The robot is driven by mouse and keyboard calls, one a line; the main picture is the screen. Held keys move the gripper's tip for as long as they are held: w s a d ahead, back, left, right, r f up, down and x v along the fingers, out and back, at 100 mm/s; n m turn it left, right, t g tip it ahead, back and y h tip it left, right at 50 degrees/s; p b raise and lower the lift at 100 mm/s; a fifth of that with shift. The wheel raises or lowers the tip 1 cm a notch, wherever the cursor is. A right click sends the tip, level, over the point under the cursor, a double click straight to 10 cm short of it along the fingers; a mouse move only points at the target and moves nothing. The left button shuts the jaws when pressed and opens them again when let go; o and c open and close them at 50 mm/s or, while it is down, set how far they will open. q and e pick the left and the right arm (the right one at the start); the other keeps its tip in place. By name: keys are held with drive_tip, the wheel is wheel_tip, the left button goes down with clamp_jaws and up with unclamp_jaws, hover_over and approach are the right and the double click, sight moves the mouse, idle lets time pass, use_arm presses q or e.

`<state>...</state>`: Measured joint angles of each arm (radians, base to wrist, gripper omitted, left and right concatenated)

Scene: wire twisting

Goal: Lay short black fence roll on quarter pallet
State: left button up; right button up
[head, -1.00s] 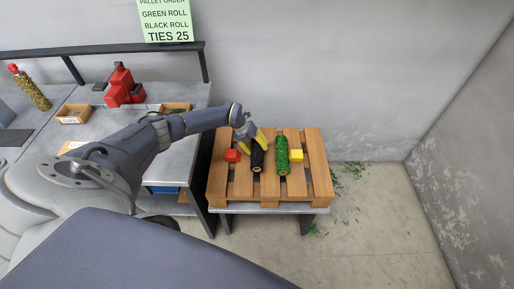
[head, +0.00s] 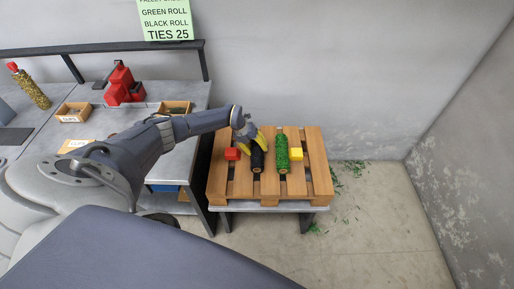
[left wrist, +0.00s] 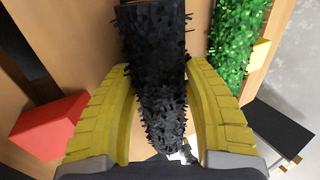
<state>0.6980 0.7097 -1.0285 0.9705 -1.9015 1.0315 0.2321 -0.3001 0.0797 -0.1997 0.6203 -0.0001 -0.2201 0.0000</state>
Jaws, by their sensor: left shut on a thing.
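The black fence roll (head: 257,158) lies on the wooden quarter pallet (head: 219,190), between a red block (head: 232,153) and the green roll (head: 282,155). My left gripper (head: 254,138) is at the far end of the black roll. In the left wrist view the yellow fingers of my left gripper (left wrist: 160,115) stand on both sides of the black roll (left wrist: 155,60) and are shut on it. The green roll (left wrist: 236,40) runs beside it, apart from it. The red block (left wrist: 48,125) is outside the other finger. My right gripper is not in view.
A yellow block (head: 297,153) sits right of the green roll. The pallet rests on a low metal stand (head: 265,207). A workbench (head: 200,95) with a red device (head: 122,88) and small bins stands to the left. Green scraps (head: 354,169) lie on the floor.

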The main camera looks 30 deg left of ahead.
use_arm(q)
drive_tip(key=shift+f, duration=0.1)
drive_tip(key=o, duration=1.3)
drive_tip(key=shift+s+f, duration=0.1)
drive_tip(key=shift+s+a, duration=0.1)
drive_tip(key=shift+a, duration=0.05)
drive_tip(key=shift+a+r, duration=0.25)
drive_tip(key=v, duration=1.1)
drive_tip(key=shift+d+r, duration=0.3)
drive_tip(key=shift+r, duration=0.05)
drive_tip(key=shift+d, duration=0.1)
